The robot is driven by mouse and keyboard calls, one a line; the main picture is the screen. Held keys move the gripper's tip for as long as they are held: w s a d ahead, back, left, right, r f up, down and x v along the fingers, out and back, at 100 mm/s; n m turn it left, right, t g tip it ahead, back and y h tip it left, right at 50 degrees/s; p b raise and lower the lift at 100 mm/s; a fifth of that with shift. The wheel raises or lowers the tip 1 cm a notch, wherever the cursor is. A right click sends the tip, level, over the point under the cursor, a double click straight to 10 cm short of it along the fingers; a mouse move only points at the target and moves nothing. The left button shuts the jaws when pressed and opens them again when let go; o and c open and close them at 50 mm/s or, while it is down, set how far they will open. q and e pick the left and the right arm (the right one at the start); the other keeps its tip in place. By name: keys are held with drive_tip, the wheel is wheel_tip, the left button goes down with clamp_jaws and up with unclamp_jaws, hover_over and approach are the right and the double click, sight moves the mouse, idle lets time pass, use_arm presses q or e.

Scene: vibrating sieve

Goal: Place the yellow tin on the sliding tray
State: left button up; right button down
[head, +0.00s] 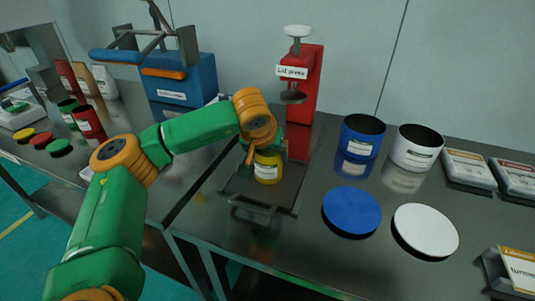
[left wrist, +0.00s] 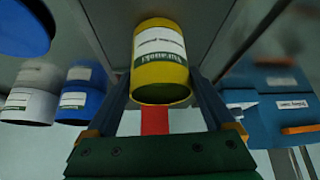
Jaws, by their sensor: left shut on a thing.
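The yellow tin (head: 267,168) has a white label and is upright at the sliding tray (head: 286,203), below the lid press. My left gripper (head: 266,150) is shut on the tin from above and behind, and its jaws are partly hidden by my wrist. In the left wrist view the tin (left wrist: 161,60) sits between the two fingers of the gripper (left wrist: 162,90). The tray is dark, with a handle (head: 252,208) at its front. I cannot tell whether the tin's base touches the tray. My right gripper is not in view.
The red lid press (head: 305,85) stands behind the tray. Right of it are a blue canister (head: 361,138), a white canister (head: 415,148), a blue lid (head: 351,210) and a white lid (head: 426,230). The blue sieve machine (head: 180,85) stands at the back left.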

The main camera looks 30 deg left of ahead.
use_arm(q)
drive_tip(key=shift+f, duration=0.1)
drive_tip(key=o, duration=1.4)
drive_tip(key=shift+r, duration=0.35)
drive_tip(key=v, duration=1.1)
drive_tip(key=shift+s+r, duration=0.25)
drive_tip(key=shift+r, duration=0.05)
